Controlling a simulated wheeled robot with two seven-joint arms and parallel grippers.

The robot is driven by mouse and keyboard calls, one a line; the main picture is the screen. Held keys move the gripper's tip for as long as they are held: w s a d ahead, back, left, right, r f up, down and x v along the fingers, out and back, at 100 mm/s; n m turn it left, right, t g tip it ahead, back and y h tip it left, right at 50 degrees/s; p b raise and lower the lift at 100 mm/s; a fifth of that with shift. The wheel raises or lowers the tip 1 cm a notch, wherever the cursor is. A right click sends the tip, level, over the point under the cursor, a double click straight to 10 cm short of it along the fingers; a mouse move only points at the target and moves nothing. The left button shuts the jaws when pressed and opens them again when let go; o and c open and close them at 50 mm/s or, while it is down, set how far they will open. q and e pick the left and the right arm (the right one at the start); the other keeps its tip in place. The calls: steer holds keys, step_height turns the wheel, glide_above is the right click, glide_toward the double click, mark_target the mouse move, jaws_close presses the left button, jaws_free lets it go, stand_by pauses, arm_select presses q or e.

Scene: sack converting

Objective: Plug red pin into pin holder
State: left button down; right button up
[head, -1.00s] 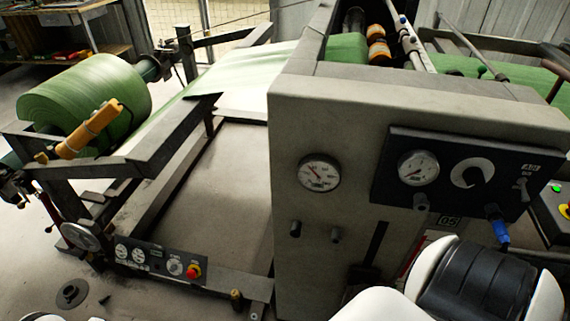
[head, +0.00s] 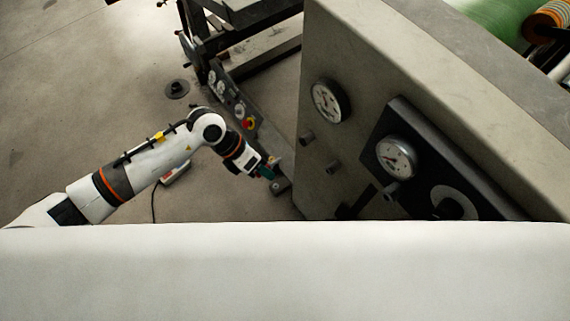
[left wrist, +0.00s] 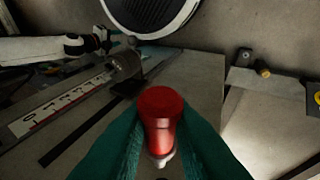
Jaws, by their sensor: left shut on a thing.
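My left gripper (head: 266,173) comes in from the left in the head view, low beside the grey machine panel. The left wrist view shows its green fingers shut on the red pin (left wrist: 160,108), a red cylinder with a pale tip below. The pin is hidden or too small to tell in the head view. I cannot tell which fitting is the pin holder. A dark cylindrical fitting (left wrist: 125,66) lies beyond the pin, up and left, apart from it. A white arm shows at the left wrist view's upper left; its end (left wrist: 76,45) is too small to read.
The grey machine panel (head: 318,180) stands right of the gripper, with gauges (head: 398,158) and short pegs (head: 333,167). A low control box with a red button (head: 249,124) lies just behind it. A large white surface blocks the bottom of the head view. Open floor lies left.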

arm_select(q)
steer(key=shift+a, duration=0.25)
steer(key=w+d+b, duration=0.2)
steer(key=w+d, duration=0.1)
steer(key=d, duration=0.2)
steer(key=shift+w, duration=0.3)
stand_by(0.4)
steer(key=shift+w+d+b, duration=0.6)
steer(key=shift+d, duration=0.2)
steer(key=shift+w+d+b, duration=0.55)
steer(key=shift+d+b, duration=0.05)
steer(key=shift+d, duration=0.15)
stand_by(1.7)
steer(key=c, duration=1.2)
jaws_free()
steer(key=shift+c, duration=0.2)
